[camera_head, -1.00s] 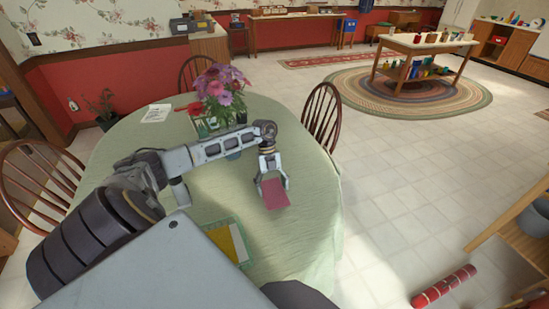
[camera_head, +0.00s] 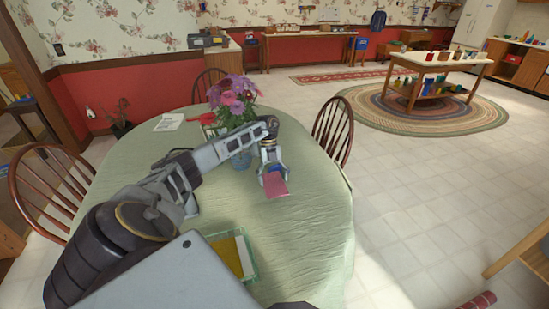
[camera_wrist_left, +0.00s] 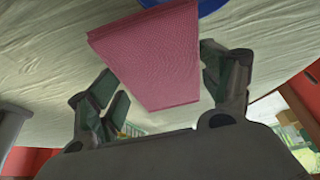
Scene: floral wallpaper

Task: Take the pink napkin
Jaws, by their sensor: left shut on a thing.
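The pink napkin (camera_head: 274,183) is a flat folded rectangle over the right part of the table with the pale green cloth (camera_head: 310,215). My left gripper (camera_head: 270,169) is shut on its near end. In the left wrist view, the napkin (camera_wrist_left: 150,55) stretches out from between the two fingers of my left gripper (camera_wrist_left: 160,92). I cannot tell how far it is above the cloth. My right gripper does not show in either view.
A green-edged tray (camera_head: 247,262) with a yellow thing lies near the front. A wooden chair (camera_head: 333,128) is at the table's right side. Cloth right of the gripper is clear.

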